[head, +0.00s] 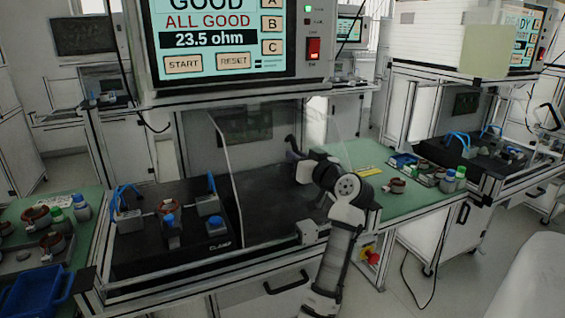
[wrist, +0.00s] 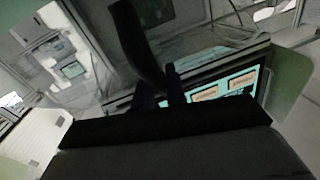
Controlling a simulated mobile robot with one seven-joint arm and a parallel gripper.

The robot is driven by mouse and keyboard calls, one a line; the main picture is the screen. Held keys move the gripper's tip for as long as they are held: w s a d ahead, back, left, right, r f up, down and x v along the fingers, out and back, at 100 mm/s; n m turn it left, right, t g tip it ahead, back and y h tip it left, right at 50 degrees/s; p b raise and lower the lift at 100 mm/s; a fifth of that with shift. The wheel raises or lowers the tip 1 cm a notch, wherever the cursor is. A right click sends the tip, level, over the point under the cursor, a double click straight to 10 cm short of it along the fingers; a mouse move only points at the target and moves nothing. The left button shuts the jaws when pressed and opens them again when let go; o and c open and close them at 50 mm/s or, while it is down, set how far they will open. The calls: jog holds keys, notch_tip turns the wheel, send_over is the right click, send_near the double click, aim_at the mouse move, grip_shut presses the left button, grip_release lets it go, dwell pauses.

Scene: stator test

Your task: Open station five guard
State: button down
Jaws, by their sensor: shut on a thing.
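The station guard (head: 268,135) is a clear panel above the black work deck (head: 160,245), under the test screen. Its pale left edge slants down to the deck front. My gripper (head: 294,150) is at the right part of the guard, its dark fingers shut on it. The exact part held is too small and dark to make out. On the deck's left stand a clamp with a blue knob (head: 170,228) and grey blocks with blue cables.
The test unit (head: 230,45) reads "ALL GOOD" and hangs above the deck. A red emergency button (head: 373,258) is on the frame at right. Green side tables (head: 400,205) carry bottles and copper-coloured rings. A blue bin (head: 38,290) is at lower left. A similar station stands at right.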

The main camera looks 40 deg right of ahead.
jog(key=shift+d, duration=0.2)
jog(key=c, duration=1.7)
grip_release()
jog(key=shift+s, duration=0.55)
jog(key=s+b, duration=0.1)
jog(key=s, duration=0.3)
jog(key=s+a+b, duration=0.1)
jog(key=s, duration=0.3)
jog(key=s+a+b, duration=0.1)
jog(key=s, duration=0.3)
jog(key=shift+s+b, duration=0.35)
